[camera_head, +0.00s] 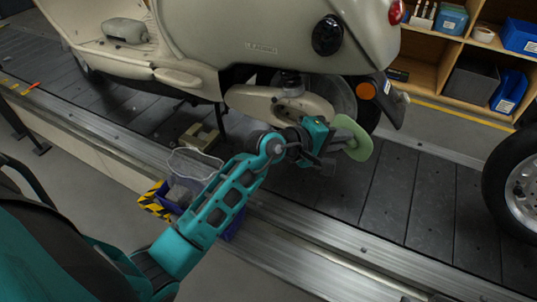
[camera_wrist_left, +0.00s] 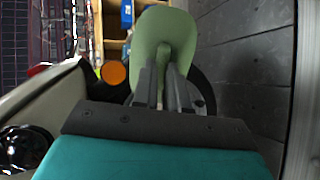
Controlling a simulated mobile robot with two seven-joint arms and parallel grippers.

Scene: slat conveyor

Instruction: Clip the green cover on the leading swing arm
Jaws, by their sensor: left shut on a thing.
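A pale green cover (camera_head: 361,139) is held at the tip of my left gripper (camera_head: 345,144), which is shut on it. In the left wrist view the cover (camera_wrist_left: 165,32) fills the top middle, with a ridge between my closed fingers (camera_wrist_left: 166,88). The cream swing arm (camera_head: 262,102) is under the scooter's rear body, beside the rear wheel (camera_head: 343,92). The cover is in the air, to the right of and nearer than the swing arm, and appears apart from it. My right gripper is in neither view.
The cream scooter (camera_head: 255,30) stands on the dark slat conveyor (camera_head: 385,195). An orange reflector (camera_head: 366,91) hangs close behind the cover. A separate wheel (camera_head: 515,185) is at the right. A blue bin (camera_head: 232,228) is below my left arm. Shelves (camera_head: 470,55) stand behind.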

